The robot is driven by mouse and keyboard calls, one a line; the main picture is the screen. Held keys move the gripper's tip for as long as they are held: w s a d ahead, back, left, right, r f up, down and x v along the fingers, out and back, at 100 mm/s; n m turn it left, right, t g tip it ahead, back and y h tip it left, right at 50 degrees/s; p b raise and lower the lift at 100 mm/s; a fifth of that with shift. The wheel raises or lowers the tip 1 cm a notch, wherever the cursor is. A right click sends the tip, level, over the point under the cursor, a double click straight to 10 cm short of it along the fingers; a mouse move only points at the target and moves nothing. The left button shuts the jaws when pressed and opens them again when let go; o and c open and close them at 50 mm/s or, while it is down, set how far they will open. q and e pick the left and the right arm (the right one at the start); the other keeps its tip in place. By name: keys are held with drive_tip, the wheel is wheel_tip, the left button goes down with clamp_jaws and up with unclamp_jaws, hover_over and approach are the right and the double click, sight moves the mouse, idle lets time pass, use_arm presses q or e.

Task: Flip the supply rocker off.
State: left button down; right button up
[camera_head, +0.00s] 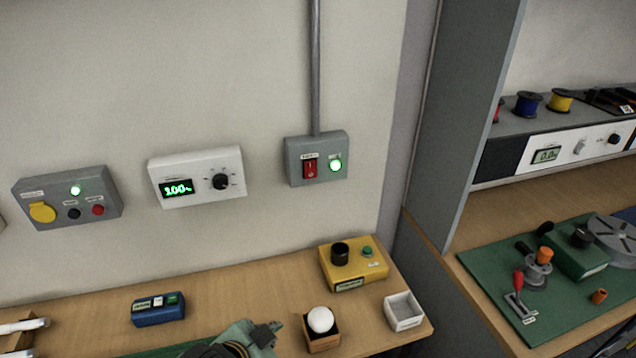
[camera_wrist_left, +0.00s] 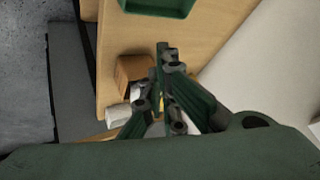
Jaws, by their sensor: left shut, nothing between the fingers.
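The supply rocker (camera_head: 310,169) is a red switch on a grey wall box (camera_head: 318,144), at the end of a vertical conduit. A round green lamp (camera_head: 336,166) beside it is lit. Which side of the rocker is pressed is too small to tell. My left gripper (camera_head: 266,334) is at the bottom of the head view, low over the bench and well below the rocker, apart from it. Its fingers (camera_wrist_left: 160,90) are shut and empty in the left wrist view. The rocker does not show there. My right gripper is not in view.
On the bench (camera_head: 230,292) stand a yellow control box (camera_head: 352,277), a wooden box (camera_head: 322,342) with a white ball, a white tray (camera_head: 404,322) and a blue box (camera_head: 158,309). A white display unit (camera_head: 198,162) and a grey panel (camera_head: 68,183) hang left of the rocker.

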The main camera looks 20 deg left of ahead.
sight(311, 170)
use_arm(q)
drive_tip(key=w+d+r+m+t+h, duration=0.1)
drive_tip(key=w+r+m+t, duration=0.3)
drive_tip(key=r, duration=0.6)
drive_tip(key=w+d+r+m+t+h, duration=0.1)
drive_tip(key=w+r+m+t, duration=0.3)
drive_tip(key=w+r+m, duration=0.4)
drive_tip(key=w+r+h, duration=0.1)
drive_tip(key=w+r, duration=0.1)
drive_tip(key=w, duration=0.1)
drive_tip(key=shift+w+m+t, duration=0.25)
drive_tip(key=shift+m+t, duration=0.05)
drive_tip(key=shift+m, duration=0.1)
drive_tip(key=a+p+x, duration=0.2)
drive_tip(key=p+x, duration=0.2)
drive_tip(key=x, duration=0.9)
drive_tip(key=shift+a+p, duration=0.3)
drive_tip(key=shift+p, duration=0.1)
